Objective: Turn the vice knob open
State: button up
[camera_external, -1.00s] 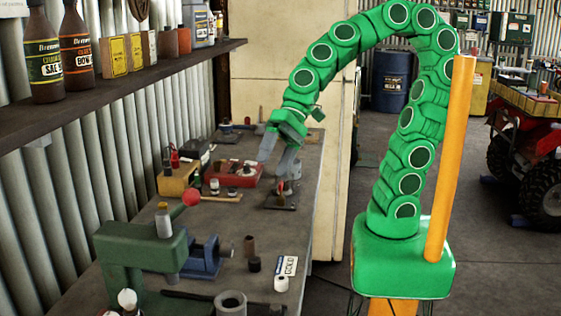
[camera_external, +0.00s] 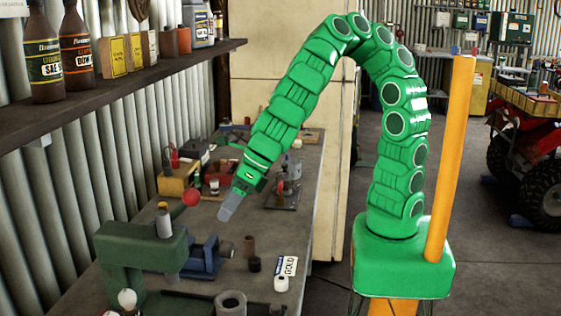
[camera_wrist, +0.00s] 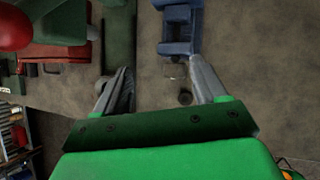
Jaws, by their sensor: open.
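The small blue vice (camera_external: 204,260) sits on the workbench beside the green press, its knob end toward the right. It also shows in the wrist view (camera_wrist: 180,30) at the top, right of centre. I cannot clearly make out the knob; a small dark and metal part (camera_external: 226,249) shows at the vice's right end. My gripper (camera_external: 228,208) points down above and just behind the vice, apart from it.
The green press (camera_external: 140,245) with a red ball handle (camera_external: 191,198) stands left of the vice. A shelf (camera_external: 120,105) of bottles overhangs the left.

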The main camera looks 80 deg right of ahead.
jog(key=m+g+h, duration=0.1)
jog(key=m+g, duration=0.1)
send_near(232, 246)
notch_tip(232, 246, down, 3)
jog(key=shift+t, duration=0.3)
jog(key=shift+w+x, duration=0.15)
jog(key=shift+x, duration=1.65)
jog(key=shift+w+x, duration=0.1)
jog(key=shift+x, duration=1.7)
jog(key=shift+r, duration=0.15)
jog(key=c, duration=1.1)
jog(key=shift+o, duration=0.2)
